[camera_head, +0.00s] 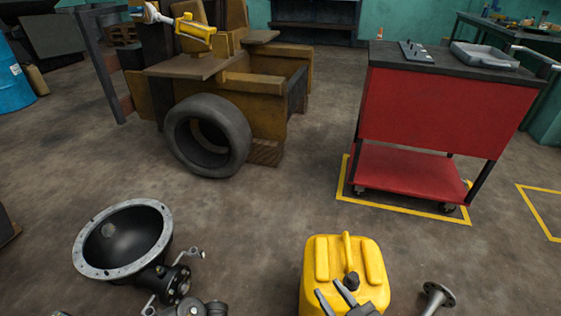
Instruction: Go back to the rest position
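My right gripper (327,286) shows at the bottom edge, right of centre. Its two dark fingers point up and to the left and stand apart, with nothing visible between them. It overlaps the lower front of a yellow canister (322,262) in the picture; I cannot tell whether they touch. The canister is upright, with a ridged top and a dark cap. My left gripper is not in view.
A red cart (432,112) stands right. A black bell housing (123,239) lies front left, and a grey flanged part (438,296) front right. The middle floor is clear.

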